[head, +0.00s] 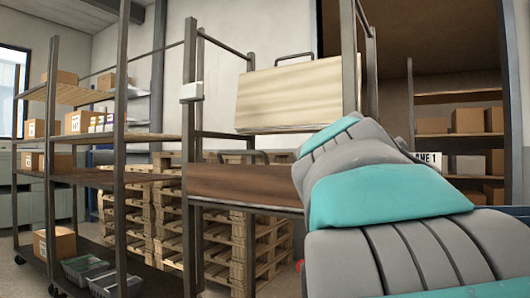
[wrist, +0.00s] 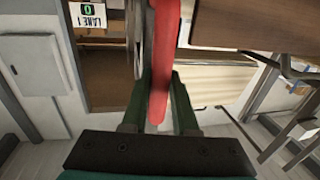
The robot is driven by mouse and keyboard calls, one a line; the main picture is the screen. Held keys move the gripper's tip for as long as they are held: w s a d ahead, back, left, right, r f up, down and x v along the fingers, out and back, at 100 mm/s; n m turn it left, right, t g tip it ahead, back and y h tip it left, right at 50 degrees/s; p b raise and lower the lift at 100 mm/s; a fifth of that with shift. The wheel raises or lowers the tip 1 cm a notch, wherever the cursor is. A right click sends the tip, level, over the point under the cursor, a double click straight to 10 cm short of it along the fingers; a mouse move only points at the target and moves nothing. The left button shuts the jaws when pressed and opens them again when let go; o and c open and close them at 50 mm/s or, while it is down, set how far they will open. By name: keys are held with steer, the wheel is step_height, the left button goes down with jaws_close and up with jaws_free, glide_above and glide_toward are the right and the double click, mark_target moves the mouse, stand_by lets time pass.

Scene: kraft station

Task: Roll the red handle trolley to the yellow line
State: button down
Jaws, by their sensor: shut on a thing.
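In the wrist view, my gripper (wrist: 159,82) has its two green fingers on either side of a red handle (wrist: 164,45) and is shut on it. The handle runs upright through the picture, out of the top edge. A brown board (wrist: 255,22) lies to its right. In the head view, my arm covers the right side and hides the gripper and handle. A metal-post frame with a brown shelf (head: 240,187) stands just left of my arm; I cannot tell for sure that it is the red handle trolley. No yellow line shows in either view.
A wheeled shelf rack (head: 120,170) with boxes and grey bins stands at the left. Wooden pallets (head: 150,225) are stacked behind the brown shelf. A doorway with shelved cartons (head: 468,121) is at the back right, beside a lane sign (wrist: 88,14). Little open floor shows.

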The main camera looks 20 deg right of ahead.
steer(key=shift+s+d+r, duration=0.1)
stand_by(0.3)
steer(key=c, duration=0.7)
jaws_free()
steer(key=shift+s+d, duration=0.1)
steer(key=shift+d, duration=0.05)
